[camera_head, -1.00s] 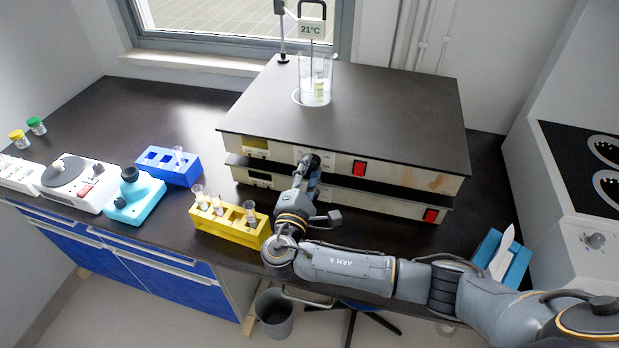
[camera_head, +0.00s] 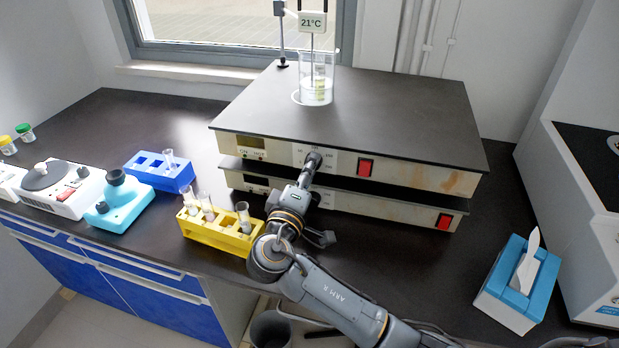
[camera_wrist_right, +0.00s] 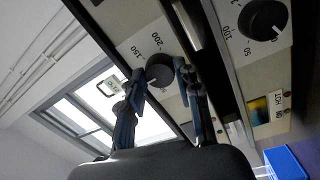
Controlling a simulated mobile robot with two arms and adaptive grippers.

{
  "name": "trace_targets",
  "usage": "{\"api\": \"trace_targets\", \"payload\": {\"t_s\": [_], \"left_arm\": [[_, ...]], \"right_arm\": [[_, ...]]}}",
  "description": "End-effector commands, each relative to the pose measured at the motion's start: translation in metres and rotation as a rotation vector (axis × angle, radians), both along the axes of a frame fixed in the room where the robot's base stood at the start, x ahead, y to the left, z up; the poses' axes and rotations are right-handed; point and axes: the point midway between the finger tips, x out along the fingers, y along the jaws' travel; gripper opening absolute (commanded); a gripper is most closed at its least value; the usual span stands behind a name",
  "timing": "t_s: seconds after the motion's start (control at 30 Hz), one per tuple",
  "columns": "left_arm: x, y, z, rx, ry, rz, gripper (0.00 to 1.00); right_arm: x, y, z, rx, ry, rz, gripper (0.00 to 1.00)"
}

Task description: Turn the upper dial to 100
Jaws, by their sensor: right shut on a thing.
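The upper dial is a dark round knob on the front panel of the upper hot plate (camera_head: 430,173). In the right wrist view the upper dial (camera_wrist_right: 160,69) sits between the two fingers of my right gripper (camera_wrist_right: 160,80), with the marks 150 and 200 beside it. My right gripper (camera_head: 310,170) is shut on the dial in the head view too. The dial's other marks are partly hidden, and its exact setting cannot be read. The lower dial (camera_wrist_right: 262,19) shows apart from the fingers, near the marks 50 and 100. My left gripper is not in view.
A beaker (camera_head: 316,90) with a thermometer reading 21°C stands on the upper plate. The lower hot plate (camera_head: 390,208) is directly beneath. A yellow rack (camera_head: 215,235) with tubes stands close left of my wrist, and a blue rack (camera_head: 160,178) behind it. A tissue box (camera_head: 518,285) stands right.

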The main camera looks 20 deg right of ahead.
Motion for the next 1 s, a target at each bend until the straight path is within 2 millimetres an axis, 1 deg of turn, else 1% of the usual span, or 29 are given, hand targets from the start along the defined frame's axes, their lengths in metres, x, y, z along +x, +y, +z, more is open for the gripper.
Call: {"api": "trace_targets", "payload": {"t_s": [0.03,0.17,0.63,0.67,0.7,0.73,0.77,1.0], "left_arm": [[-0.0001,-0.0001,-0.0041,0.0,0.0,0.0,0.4],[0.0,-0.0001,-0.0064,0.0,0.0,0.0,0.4],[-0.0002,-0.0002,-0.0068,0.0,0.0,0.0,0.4],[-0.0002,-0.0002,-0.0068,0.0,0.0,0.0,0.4],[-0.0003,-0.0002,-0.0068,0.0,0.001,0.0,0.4],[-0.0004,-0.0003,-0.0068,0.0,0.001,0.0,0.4],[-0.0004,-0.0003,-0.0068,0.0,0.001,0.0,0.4],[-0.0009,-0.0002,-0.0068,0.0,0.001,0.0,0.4]], "right_arm": [[-0.0005,0.0,-0.0034,0.013,-0.004,0.0,0.02],[-0.0004,0.0002,-0.0024,0.032,-0.017,0.0,0.02],[-0.0003,0.0006,-0.0016,0.041,-0.022,0.001,0.02],[-0.0003,0.0006,-0.0016,0.041,-0.022,0.001,0.39],[-0.0003,0.0006,-0.0016,0.041,-0.022,0.001,0.48],[-0.0003,0.0007,-0.0015,0.041,-0.022,0.001,0.54],[-0.0003,0.0006,-0.0014,0.04,-0.023,0.001,0.56],[-0.0002,0.0006,-0.0006,0.039,-0.024,0.001,0.56]]}}
